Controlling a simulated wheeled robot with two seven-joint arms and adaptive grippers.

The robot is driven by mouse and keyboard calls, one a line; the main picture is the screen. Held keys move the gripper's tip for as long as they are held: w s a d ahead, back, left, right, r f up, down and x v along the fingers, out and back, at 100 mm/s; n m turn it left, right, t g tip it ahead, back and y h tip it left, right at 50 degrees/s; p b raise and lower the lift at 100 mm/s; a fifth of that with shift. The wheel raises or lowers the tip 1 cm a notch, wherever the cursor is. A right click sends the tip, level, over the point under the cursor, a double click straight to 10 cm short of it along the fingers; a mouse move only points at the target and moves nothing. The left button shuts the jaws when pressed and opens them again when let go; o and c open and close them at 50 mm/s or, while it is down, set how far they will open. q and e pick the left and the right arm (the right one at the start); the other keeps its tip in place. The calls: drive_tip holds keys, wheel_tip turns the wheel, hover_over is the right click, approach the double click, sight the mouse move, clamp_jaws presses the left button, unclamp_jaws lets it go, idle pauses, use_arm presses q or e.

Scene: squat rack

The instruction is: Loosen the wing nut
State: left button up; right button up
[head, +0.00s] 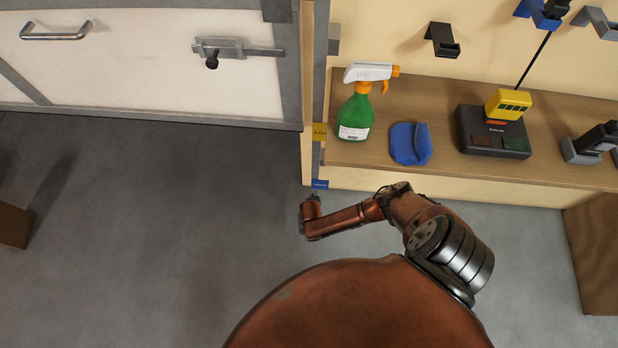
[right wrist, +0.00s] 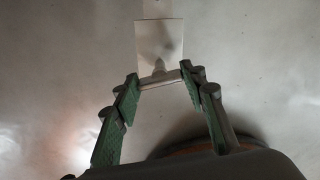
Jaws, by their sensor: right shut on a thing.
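In the right wrist view, a pale metal wing nut (right wrist: 159,77) with a short stem sits in front of a light square plate (right wrist: 159,40). My right gripper (right wrist: 161,81) has its two green-padded fingers at the two ends of the wings, shut on the wing nut. In the head view, my right arm reaches to the foot of a grey upright (head: 318,100), near a small blue label (head: 320,184). The fingers and the wing nut cannot be made out there. My left gripper is not in view.
A white door (head: 120,50) with a latch stands at left. Brown boxes (head: 595,250) flank open grey floor.

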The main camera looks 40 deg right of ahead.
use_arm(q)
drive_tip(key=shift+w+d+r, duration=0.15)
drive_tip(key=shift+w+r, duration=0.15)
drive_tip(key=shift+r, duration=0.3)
use_arm(e)
drive_tip(key=shift+s+a+f+n, duration=0.1)
drive_tip(key=shift+s+n, duration=0.2)
drive_tip(key=shift+n, duration=0.4)
drive_tip(key=o, duration=1.2)
drive_tip(key=shift+w, duration=0.15)
drive_tip(key=shift+c, duration=0.2)
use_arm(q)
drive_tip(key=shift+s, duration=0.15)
use_arm(e)
drive_tip(key=shift+w+r, duration=0.1)
drive_tip(key=shift+r, duration=0.1)
wheel_tip(320, 180, up, 7)
drive_tip(key=shift+r, duration=0.15)
